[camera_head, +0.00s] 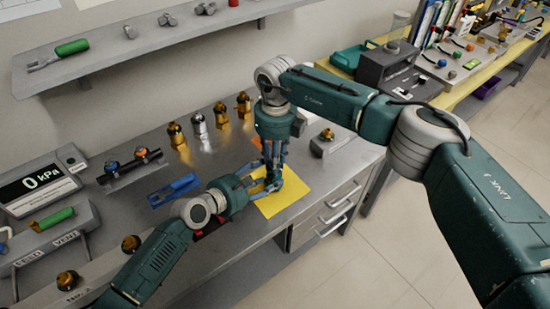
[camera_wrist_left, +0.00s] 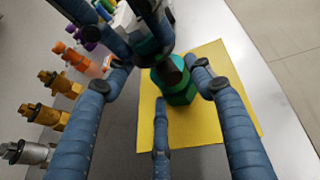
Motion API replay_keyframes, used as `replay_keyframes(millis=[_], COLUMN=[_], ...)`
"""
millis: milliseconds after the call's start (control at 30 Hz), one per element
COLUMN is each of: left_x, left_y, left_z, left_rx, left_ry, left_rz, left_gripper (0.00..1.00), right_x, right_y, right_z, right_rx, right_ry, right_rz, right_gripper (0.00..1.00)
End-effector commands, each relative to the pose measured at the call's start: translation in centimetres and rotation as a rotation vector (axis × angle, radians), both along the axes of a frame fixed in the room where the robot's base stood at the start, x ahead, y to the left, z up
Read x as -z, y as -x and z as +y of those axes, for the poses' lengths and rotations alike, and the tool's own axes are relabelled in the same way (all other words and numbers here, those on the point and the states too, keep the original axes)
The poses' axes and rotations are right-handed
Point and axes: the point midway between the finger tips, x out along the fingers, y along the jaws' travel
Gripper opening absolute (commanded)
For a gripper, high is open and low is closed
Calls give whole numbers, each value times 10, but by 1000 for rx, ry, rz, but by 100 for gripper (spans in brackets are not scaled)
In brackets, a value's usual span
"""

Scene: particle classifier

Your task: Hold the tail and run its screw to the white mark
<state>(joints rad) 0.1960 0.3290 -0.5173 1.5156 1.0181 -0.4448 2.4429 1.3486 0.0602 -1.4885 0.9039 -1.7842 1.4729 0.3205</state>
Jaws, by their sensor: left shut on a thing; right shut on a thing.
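A green piece with a faceted body (camera_wrist_left: 182,97), which I take for the tail, stands over the yellow mat (camera_wrist_left: 222,72). My left gripper (camera_head: 262,184) comes in low from the left and is shut on it; its blue fingers surround the piece in the left wrist view (camera_wrist_left: 178,100). My right gripper (camera_head: 274,178) points down from above and is shut at the top of the same piece, where a dark round part (camera_wrist_left: 171,69) shows, likely the screw. The fingers hide most of the piece in the head view. I cannot make out the white mark.
Several brass and silver fittings (camera_head: 199,125) stand along the bench behind. A blue tool (camera_head: 174,189) lies left of my grippers. A pressure display (camera_head: 38,183) stands at the far left. The bench's front edge and drawers (camera_head: 335,212) are close on the right.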

Motion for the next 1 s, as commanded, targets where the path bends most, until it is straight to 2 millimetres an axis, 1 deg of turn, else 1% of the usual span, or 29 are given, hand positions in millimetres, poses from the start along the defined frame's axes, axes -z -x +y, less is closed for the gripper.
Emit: replay_keyframes(millis=[33, 500, 533, 600, 900, 1000], left_x=[7, 6, 6, 6, 6, 6], left_y=[-1, -1, -1, -1, 0, 1], left_z=[8, 9, 9, 9, 5, 4], left_rx=[-10, -12, -12, -12, -5, -3], left_ry=[-12, -10, -10, -10, -9, -8], left_rz=[10, 8, 8, 8, 8, 9], left_gripper=[2, 2, 2, 2, 2, 2], right_x=[-2, -1, -1, -1, 0, -3], right_y=[-3, -2, -2, -2, 0, 0], right_z=[-7, -6, -6, -6, -2, -2], right_rx=[15, 25, 24, 24, 19, 19], right_ry=[12, 11, 11, 11, 4, 3], right_rz=[-2, 0, 0, 0, 2, 2], right_gripper=[1, 1, 31, 45, 45, 45])
